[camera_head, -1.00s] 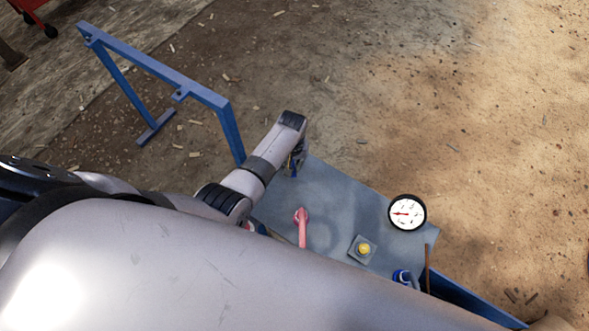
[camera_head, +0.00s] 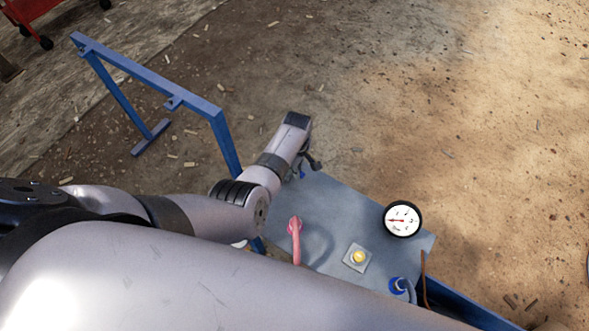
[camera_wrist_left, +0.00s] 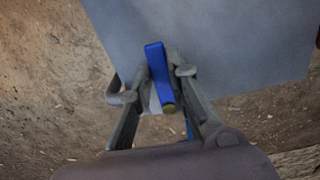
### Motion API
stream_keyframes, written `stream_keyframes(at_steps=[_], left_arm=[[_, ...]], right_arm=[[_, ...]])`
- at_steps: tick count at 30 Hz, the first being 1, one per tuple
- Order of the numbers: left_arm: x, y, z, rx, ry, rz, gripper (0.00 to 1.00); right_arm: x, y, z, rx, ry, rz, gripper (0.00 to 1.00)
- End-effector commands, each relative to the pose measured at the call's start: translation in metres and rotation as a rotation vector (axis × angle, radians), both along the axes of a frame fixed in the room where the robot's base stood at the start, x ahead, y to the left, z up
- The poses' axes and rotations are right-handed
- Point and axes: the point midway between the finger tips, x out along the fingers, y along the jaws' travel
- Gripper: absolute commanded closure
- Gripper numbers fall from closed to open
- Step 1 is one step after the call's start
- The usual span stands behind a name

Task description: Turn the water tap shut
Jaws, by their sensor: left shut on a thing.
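The water tap's blue lever handle (camera_wrist_left: 158,72) stands between the fingers of my left gripper (camera_wrist_left: 160,88) in the left wrist view. The gripper is shut on it, at the edge of a grey panel. In the head view my left gripper (camera_head: 309,164) is at the panel's far left corner, partly hidden by my wrist. A small bit of the blue handle (camera_head: 302,175) shows below the fingers. The tap's body is mostly hidden. My right gripper is not in view.
The grey panel (camera_head: 335,205) carries a red lever (camera_head: 295,238), a yellow button (camera_head: 359,257), a white dial gauge (camera_head: 402,219) and a blue fitting (camera_head: 398,285). A blue frame (camera_head: 150,70) stands to the left. Bare ground lies beyond the panel.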

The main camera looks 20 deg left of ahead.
Motion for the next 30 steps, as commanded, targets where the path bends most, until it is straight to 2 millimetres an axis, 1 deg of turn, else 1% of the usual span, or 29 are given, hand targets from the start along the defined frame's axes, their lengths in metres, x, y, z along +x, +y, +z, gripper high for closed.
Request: stream_keyframes(at_steps=[9, 21, 22, 30], left_arm=[[0.0044, -0.0004, 0.0002, 0.000, -0.002, 0.074, 1.00], [0.0049, 0.0001, 0.0005, 0.001, -0.003, 0.082, 1.00], [0.0048, 0.0001, 0.0005, 0.001, -0.003, 0.081, 0.83], [0.0045, -0.0001, 0.0003, 0.001, -0.002, 0.079, 0.65]], right_arm=[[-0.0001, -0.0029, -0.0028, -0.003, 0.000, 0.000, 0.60], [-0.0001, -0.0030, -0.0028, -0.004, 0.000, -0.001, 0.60], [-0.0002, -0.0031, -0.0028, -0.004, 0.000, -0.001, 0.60], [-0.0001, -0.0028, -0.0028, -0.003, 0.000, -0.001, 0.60]])
